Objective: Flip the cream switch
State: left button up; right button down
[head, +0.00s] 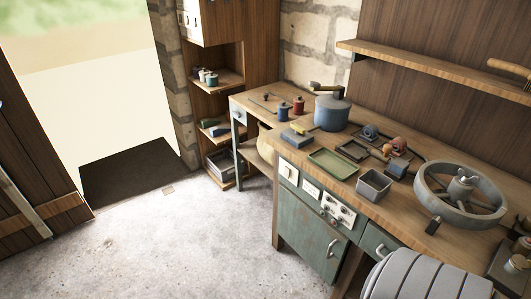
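A pale cream plate with a small switch-like part (290,174) sits on the front of the green cabinet, below the worktop edge. It is too small to tell which way the switch is set. A second pale plate (312,189) and a light panel with several dark knobs (338,209) sit to its right. A whitish box with small fittings (189,17) is high on the shelf unit at the back, and I cannot tell if it holds a switch. Neither of my grippers is in the head view.
The wooden worktop (402,217) carries a green tray (333,163), a grey bin (374,186), a blue pot (332,112) and a large spoked wheel (460,194). The concrete floor (190,250) left of the green cabinet is mostly clear. A doorway opens at the left.

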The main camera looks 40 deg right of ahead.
aim_at(287, 170)
jog(key=z, duration=0.35)
jog(key=i, duration=0.9)
jog(key=z, duration=0.4)
